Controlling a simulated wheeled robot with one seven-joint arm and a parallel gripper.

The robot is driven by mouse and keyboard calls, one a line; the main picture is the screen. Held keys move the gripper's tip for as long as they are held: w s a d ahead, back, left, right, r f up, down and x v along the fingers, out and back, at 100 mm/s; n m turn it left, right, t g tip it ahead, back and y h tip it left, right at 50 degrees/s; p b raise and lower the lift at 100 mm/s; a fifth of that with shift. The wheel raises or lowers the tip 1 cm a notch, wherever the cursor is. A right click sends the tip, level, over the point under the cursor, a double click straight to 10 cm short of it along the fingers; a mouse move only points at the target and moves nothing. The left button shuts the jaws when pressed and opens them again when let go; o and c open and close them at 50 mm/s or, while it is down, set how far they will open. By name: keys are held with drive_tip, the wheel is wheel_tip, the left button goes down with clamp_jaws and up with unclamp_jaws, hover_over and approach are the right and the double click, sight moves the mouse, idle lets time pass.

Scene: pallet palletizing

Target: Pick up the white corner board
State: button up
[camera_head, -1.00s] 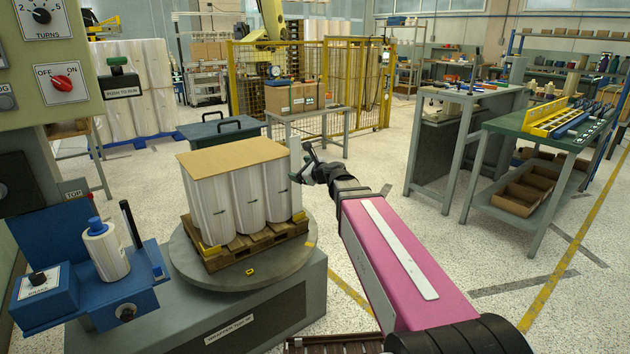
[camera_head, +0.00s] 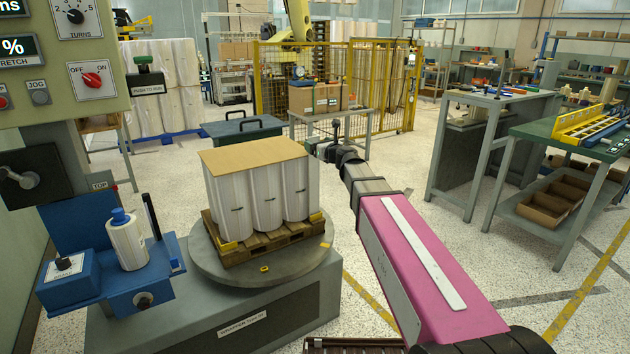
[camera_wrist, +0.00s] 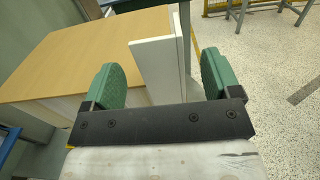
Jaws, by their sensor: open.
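The white corner board (camera_wrist: 154,67) stands upright in the wrist view, an angled white strip at the near right corner of the wrapped load's tan top sheet (camera_wrist: 70,55). My gripper (camera_wrist: 161,60) is open, with one green pad to the left of the board and one to the right. A gap shows on each side of it, and the board's lower part is hidden behind the gripper's dark bar. In the head view my gripper (camera_head: 325,149) is at the far right corner of the load (camera_head: 262,190). I cannot clearly make out the board there.
The load sits on a wooden pallet (camera_head: 262,246) on a round turntable (camera_head: 215,268). A blue film carriage (camera_head: 90,240) and control panel (camera_head: 75,60) stand at left. A grey bench (camera_head: 330,115) with cartons is behind my gripper.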

sight(312, 141)
drive_tip(key=x, duration=0.4)
drive_tip(key=shift+w+a, duration=0.1)
drive_tip(key=shift+w, duration=0.05)
drive_tip(key=c, duration=1.2)
drive_tip(key=shift+r, duration=0.15)
drive_tip(key=shift+c, duration=0.2)
